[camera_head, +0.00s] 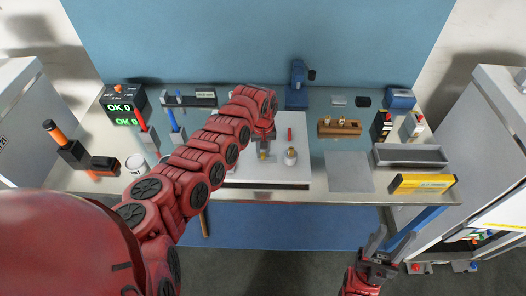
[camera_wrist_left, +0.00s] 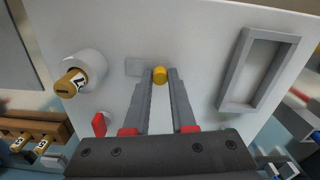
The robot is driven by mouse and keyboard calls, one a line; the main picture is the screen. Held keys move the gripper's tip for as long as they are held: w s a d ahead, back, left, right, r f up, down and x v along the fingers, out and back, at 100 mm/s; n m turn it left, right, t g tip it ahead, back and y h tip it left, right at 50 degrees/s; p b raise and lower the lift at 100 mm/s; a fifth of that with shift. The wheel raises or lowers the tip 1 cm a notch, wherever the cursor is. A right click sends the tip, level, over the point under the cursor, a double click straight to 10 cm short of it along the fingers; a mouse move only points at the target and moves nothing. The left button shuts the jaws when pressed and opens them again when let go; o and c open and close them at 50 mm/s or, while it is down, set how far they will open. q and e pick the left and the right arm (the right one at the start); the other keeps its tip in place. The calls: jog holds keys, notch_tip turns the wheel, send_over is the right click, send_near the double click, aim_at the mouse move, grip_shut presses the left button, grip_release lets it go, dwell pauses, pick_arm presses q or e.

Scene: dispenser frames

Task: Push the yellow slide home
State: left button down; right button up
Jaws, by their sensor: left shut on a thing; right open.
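The yellow slide's round knob (camera_wrist_left: 160,75) sits between my left gripper's fingertips (camera_wrist_left: 161,80) in the left wrist view, at a grey plate on the white panel. My left gripper (camera_head: 263,148) reaches down over the white panel (camera_head: 240,178) in the head view and is shut on the slide. The knob shows as a small yellow spot (camera_head: 263,155) below the gripper. How far the slide sits in cannot be told. My right gripper (camera_head: 383,248) is open and empty, in front of the bench at the lower right.
A white cylinder (camera_wrist_left: 84,70) with a brown-gold labelled piece stands beside the slide. A red piece (camera_wrist_left: 99,124) and a grey rectangular frame (camera_wrist_left: 258,68) are also on the panel. A wooden holder (camera_head: 340,128), a grey tray (camera_head: 410,155) and a yellow box (camera_head: 422,183) stand to the right.

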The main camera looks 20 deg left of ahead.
dwell(0.7)
pick_arm(q)
jog(key=shift+d+f, duration=0.1)
jog(key=shift+d, duration=0.05)
jog(key=d+b, duration=0.2)
jog(key=shift+w+d+b, duration=0.1)
jog(key=shift+w+b, duration=0.3)
jog(key=c, duration=1)
grip_release()
jog(key=shift+o, duration=1.4)
jog(key=shift+d, duration=0.15)
jog(key=shift+r, duration=0.2)
